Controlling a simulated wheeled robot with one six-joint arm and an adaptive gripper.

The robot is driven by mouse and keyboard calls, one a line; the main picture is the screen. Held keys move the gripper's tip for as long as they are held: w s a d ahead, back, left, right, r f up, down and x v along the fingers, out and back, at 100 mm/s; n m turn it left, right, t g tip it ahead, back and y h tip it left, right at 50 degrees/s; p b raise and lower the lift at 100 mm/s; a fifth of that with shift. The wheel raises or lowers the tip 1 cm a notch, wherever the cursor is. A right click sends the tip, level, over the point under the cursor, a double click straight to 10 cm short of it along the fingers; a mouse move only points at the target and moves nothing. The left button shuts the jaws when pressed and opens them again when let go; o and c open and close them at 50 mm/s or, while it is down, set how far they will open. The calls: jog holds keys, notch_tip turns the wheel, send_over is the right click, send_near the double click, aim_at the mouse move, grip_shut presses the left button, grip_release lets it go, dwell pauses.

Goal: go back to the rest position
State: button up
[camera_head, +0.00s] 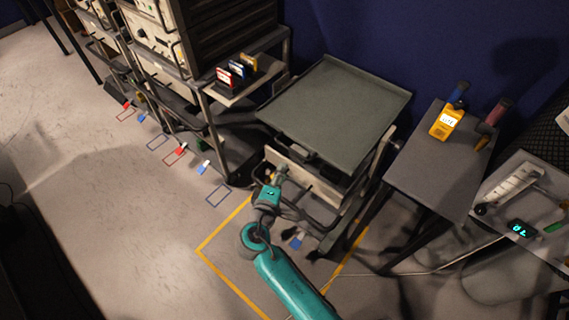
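My teal arm (291,284) reaches up from the bottom edge and folds near the middle of the picture. Its end, my gripper (272,172), is small and dark in front of the green-grey tray table. Its fingers are too small and dark for me to tell whether they are open or shut. I see nothing clearly held in it.
The tray table (335,115) is bare and close beyond my gripper. A rack shelf (240,88) at left holds small coloured cards. A grey table (432,168) at right carries a yellow meter (446,122). Yellow floor tape (228,277) runs beside my arm; the left floor is mostly clear.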

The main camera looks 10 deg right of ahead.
jog(key=shift+s+a+r, duration=0.1)
jog(key=shift+s+a, duration=0.15)
jog(key=shift+s, duration=0.25)
